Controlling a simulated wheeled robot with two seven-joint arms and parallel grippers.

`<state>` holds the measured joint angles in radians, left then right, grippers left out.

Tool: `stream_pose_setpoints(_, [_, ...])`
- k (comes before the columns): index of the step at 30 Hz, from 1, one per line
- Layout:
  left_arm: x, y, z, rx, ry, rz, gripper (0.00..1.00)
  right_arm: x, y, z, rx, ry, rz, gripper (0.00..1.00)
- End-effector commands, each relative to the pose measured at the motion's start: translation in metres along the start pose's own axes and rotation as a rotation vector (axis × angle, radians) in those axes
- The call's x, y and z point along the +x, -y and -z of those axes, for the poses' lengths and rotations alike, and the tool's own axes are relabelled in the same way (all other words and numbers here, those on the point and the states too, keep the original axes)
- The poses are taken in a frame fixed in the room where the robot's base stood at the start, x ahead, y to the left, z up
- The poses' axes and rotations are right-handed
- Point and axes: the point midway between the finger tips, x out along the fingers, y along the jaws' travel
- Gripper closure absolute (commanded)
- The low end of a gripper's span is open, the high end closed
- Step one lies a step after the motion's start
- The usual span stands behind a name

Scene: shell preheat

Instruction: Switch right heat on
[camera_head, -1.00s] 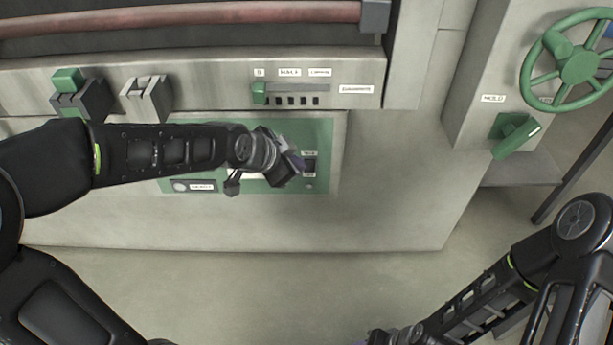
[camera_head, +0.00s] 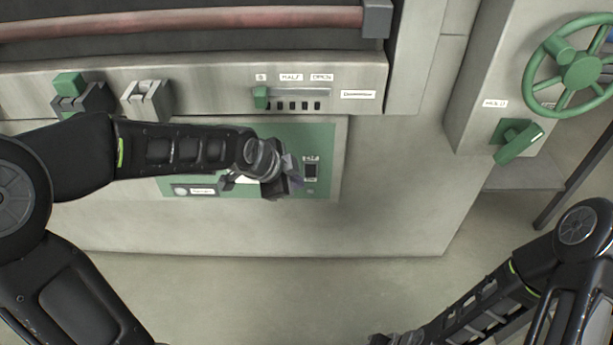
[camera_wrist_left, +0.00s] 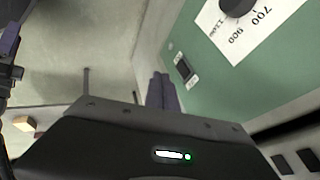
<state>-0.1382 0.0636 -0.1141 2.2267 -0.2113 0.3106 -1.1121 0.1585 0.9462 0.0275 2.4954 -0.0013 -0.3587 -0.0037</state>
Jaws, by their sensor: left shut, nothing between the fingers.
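The green control panel (camera_head: 328,150) is on the front of the grey machine. A small black rocker switch (camera_head: 311,172) with white labels above and below sits at its right end. It also shows in the left wrist view (camera_wrist_left: 183,69), on the green panel near a round dial (camera_wrist_left: 236,6) with printed numbers. My left gripper (camera_head: 294,180) is in front of the panel, just left of the switch. In the left wrist view its fingers (camera_wrist_left: 160,88) are together and empty, a little apart from the switch in the picture. My right gripper (camera_head: 392,338) is at the bottom edge, its fingers mostly cut off.
Above the panel is a slider with a green knob (camera_head: 261,97). A green-and-black lever (camera_head: 74,94) and a grey lever (camera_head: 147,98) are at upper left. A green handwheel (camera_head: 582,68) and a green handle (camera_head: 518,141) are at right. The floor below is clear.

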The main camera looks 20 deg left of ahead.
Motion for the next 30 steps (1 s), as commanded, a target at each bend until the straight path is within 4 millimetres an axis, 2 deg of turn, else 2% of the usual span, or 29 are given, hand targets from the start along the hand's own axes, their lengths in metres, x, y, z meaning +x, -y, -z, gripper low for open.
stream_pose_setpoints(6, [0.046, -0.002, -0.001, -0.001, 0.002, -0.005, 1.00, 0.006, -0.002, 0.000, 0.000, 0.000, 0.000, 0.50])
stream_pose_setpoints(11, [0.076, 0.001, -0.001, -0.002, 0.002, -0.001, 1.00, 0.009, -0.004, 0.000, 0.000, 0.000, 0.000, 0.50])
stream_pose_setpoints(12, [0.078, 0.010, -0.001, -0.004, 0.001, 0.003, 1.00, 0.009, -0.004, 0.000, 0.000, 0.000, 0.000, 0.50])
stream_pose_setpoints(18, [0.089, 0.029, -0.002, -0.002, 0.000, 0.001, 1.00, 0.009, -0.004, 0.000, 0.000, 0.000, 0.000, 0.50])
stream_pose_setpoints(30, [0.092, 0.034, -0.002, -0.001, 0.000, 0.000, 1.00, 0.010, -0.004, 0.000, 0.000, 0.000, 0.000, 0.50])
